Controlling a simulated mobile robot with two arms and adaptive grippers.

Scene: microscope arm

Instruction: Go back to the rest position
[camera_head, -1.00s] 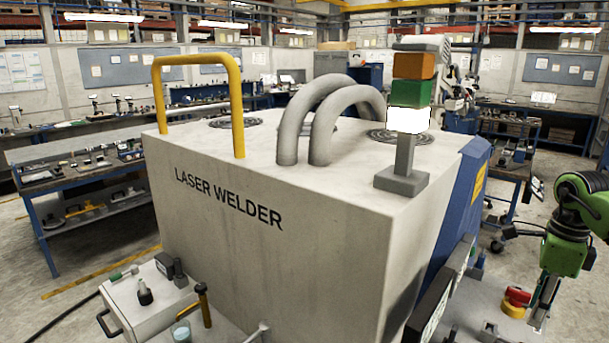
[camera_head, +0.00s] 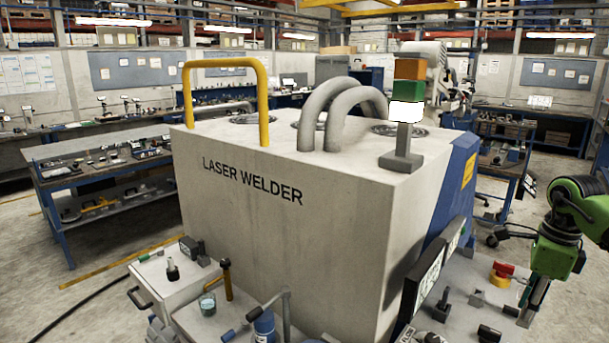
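My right gripper (camera_head: 530,303) hangs from a green and black arm at the right edge, fingers pointing down beside the front bench. I see nothing held in it, but its two fingers overlap from this side, so its opening is unclear. My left gripper is not in view. The large pale laser welder (camera_head: 270,240) fills the middle, with a yellow handle (camera_head: 264,100) and two grey hoses (camera_head: 335,105) on top. A signal lamp (camera_head: 408,90) in orange, green and white stands on its right corner.
A red and yellow emergency stop (camera_head: 501,275) sits left of the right gripper. Small tools, a hammer (camera_head: 227,280) and a blue bottle (camera_head: 264,327) crowd the near bench. A blue workbench (camera_head: 55,225) stands at left. Open floor (camera_head: 580,200) shows at far right.

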